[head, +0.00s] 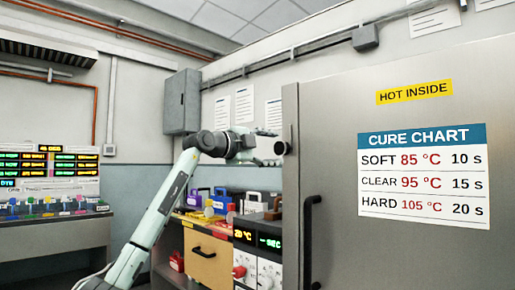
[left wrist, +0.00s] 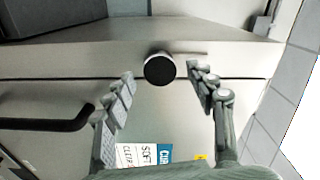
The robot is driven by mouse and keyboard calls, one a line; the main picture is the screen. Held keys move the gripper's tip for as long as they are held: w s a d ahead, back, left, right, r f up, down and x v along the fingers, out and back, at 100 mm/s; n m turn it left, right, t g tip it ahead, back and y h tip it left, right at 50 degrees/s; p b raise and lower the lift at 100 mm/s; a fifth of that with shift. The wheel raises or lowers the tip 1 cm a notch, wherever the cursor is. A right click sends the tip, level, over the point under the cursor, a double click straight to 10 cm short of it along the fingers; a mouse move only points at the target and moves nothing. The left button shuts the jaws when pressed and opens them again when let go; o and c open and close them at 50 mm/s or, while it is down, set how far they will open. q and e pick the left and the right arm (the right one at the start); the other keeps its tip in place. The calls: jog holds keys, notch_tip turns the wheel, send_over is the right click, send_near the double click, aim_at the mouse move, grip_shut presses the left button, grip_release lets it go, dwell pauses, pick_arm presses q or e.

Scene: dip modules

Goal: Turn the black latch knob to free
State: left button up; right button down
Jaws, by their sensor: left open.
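The black latch knob (left wrist: 160,68) is a round dark disc on a pale collar, with a thin bar beside it, at the edge of the steel cabinet (left wrist: 190,100). In the head view it shows as a small dark round shape (head: 282,148) by the door's left edge. My left gripper (left wrist: 162,73) is open, with one finger on each side of the knob and visible gaps to it. In the head view my left gripper (head: 268,148) is small, just left of the door edge. Contact with the knob does not show. My right gripper is out of view.
The black door handle (head: 309,240) stands out below the knob. The cure chart (head: 422,176) is on the door. Several coloured padlock-like items (head: 222,200) and a control panel (head: 258,265) sit left of the door. A grey wall box (head: 182,102) hangs behind my arm.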

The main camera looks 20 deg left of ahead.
pick_arm(q)
jog(key=v, duration=1)
